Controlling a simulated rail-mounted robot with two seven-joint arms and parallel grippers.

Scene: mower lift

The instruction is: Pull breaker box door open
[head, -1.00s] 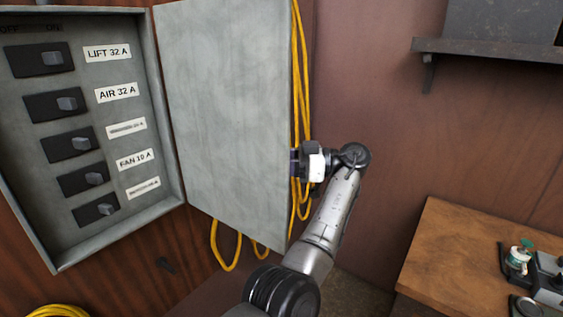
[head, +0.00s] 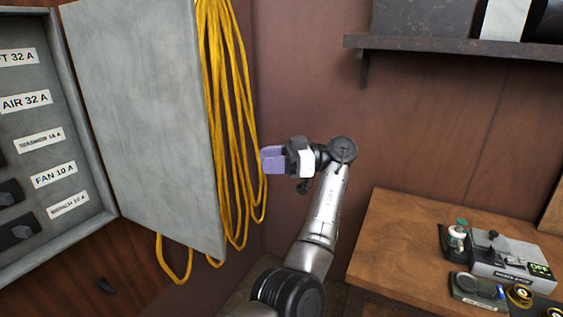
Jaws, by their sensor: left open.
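The grey breaker box door (head: 145,120) stands swung open, hinged at the right side of the box, in the left part of the head view. The breaker box (head: 85,110) shows labels and switches inside, partly cut off by the left picture edge. My left gripper (head: 264,160) is to the right of the door's free edge, apart from it. Its purple-tipped fingers point left, open and empty, in front of the hanging yellow cable. My right gripper is not in the picture.
A coiled yellow cable (head: 221,80) hangs behind the door's edge. A wooden bench (head: 405,240) at lower right holds a grey device (head: 510,262) and small items. A dark shelf (head: 450,50) is on the wall above.

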